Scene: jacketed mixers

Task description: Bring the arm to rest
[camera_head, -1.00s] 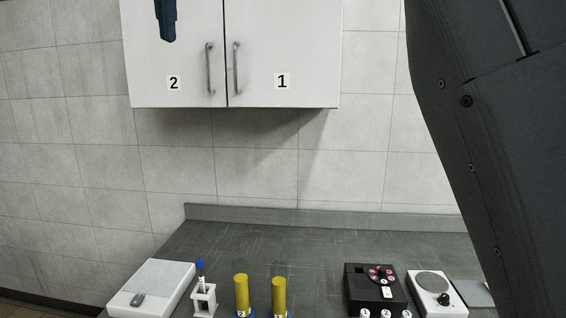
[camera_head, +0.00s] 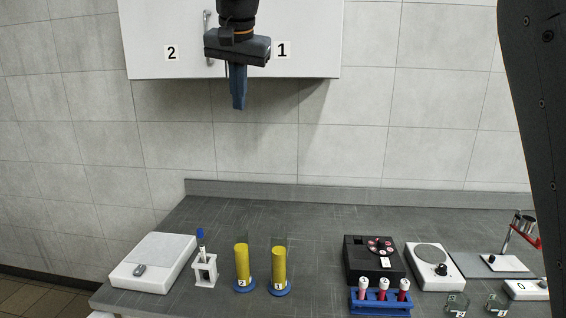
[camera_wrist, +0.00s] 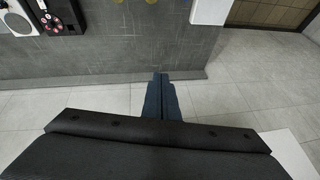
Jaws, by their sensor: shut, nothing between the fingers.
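My gripper (camera_head: 238,92) hangs with its fingers pointing down in front of the white wall cabinet, high above the grey bench. Its fingers are together and hold nothing. In the wrist view the shut fingers (camera_wrist: 161,92) stand out before the tiled wall and the bench edge. The gripper body hides part of the cabinet doors, including one handle.
The cabinet (camera_head: 300,40) is close behind my gripper. On the bench (camera_head: 330,215) stand a white device (camera_head: 160,258), two yellow cylinders (camera_head: 278,265), a black device (camera_head: 372,262), a blue tube rack (camera_head: 380,301) and a stirrer (camera_head: 432,270). The bench's back middle is clear.

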